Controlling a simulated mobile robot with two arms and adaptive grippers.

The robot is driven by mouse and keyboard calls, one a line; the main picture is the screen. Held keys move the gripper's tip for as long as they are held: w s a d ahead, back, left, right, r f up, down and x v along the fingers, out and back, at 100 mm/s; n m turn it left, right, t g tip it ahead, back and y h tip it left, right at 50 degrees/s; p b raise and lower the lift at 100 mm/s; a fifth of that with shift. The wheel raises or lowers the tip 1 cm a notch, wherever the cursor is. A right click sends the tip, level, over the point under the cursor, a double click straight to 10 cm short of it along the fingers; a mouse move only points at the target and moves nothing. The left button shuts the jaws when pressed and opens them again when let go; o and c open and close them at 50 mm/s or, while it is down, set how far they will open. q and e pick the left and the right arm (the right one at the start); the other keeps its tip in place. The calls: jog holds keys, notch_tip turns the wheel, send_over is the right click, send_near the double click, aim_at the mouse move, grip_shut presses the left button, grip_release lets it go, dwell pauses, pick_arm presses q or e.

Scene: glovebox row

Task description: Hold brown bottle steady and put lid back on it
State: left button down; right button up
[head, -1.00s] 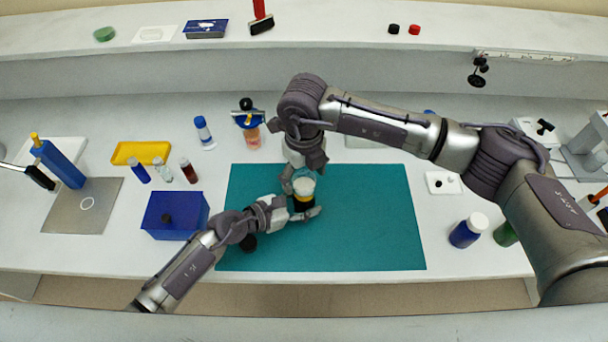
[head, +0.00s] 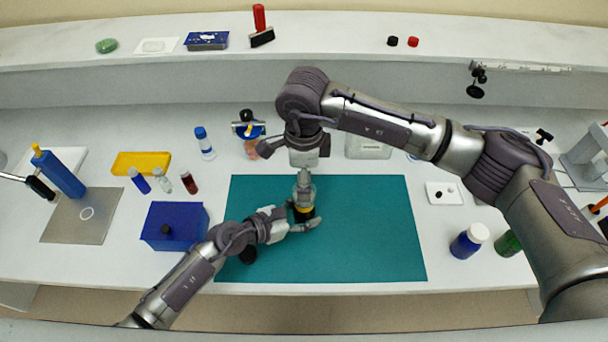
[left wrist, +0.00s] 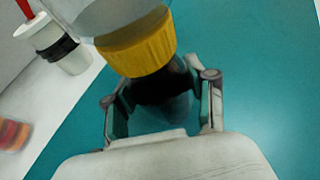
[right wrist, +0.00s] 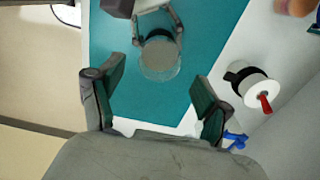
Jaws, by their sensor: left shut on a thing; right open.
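The brown bottle (head: 304,213) stands on the teal mat, its dark body between the fingers of my left gripper (head: 304,222). In the left wrist view its yellow collar (left wrist: 138,42) shows above the dark body, with a clear pale piece (left wrist: 100,15) on top. From above, in the right wrist view, the top is a grey disc with a clear rim, likely the lid (right wrist: 160,52); I cannot tell how firmly it sits. My right gripper (right wrist: 155,95) is open and empty above the bottle; its fingers partly cover the top in the head view.
The teal mat (head: 375,235) is clear right of the bottle. A blue box (head: 174,226) stands left of it. A white container with a red stick (right wrist: 255,90) stands behind the mat. A blue bottle with white cap (head: 468,241) stands at right. A shelf runs along the back.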

jog(key=shift+f, duration=0.1)
jog(key=shift+f, duration=3.95)
jog(key=shift+c, duration=0.3)
jog(key=c, duration=1.3)
jog(key=o, duration=1.4)
notch_tip(320, 180, up, 12)
jog(key=shift+r, duration=0.1)
